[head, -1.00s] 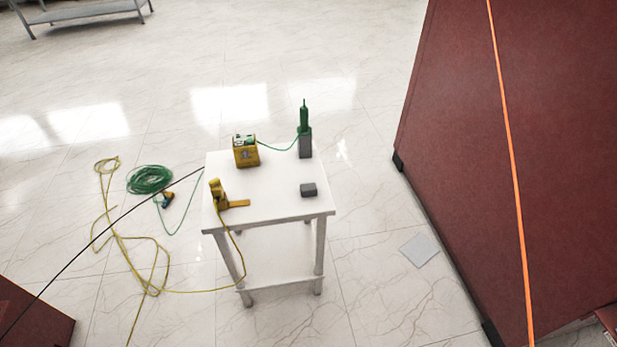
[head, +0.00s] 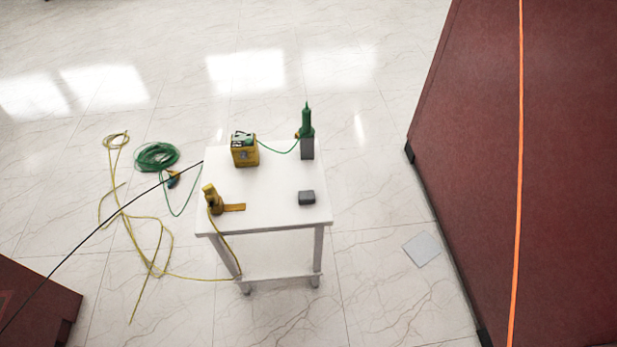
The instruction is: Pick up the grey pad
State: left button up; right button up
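A small dark grey block-like pad (head: 307,198) lies on the right front part of the white table (head: 270,205). A flat light grey square (head: 422,250) lies on the floor to the right of the table, near the red cabinet. Neither of my grippers shows in the head view. Nothing touches either grey thing.
On the table stand a yellow box device (head: 244,152), a green tool in a grey holder (head: 307,135) and a yellow clamp-like tool (head: 212,200). A green coil (head: 157,156) and yellow cable (head: 152,255) lie on the floor left. A large red cabinet (head: 470,170) stands right.

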aim_at(305, 198)
jog(key=i+l+u, duration=0.3)
jog(key=i+l, duration=0.5)
jog(key=i, duration=0.05)
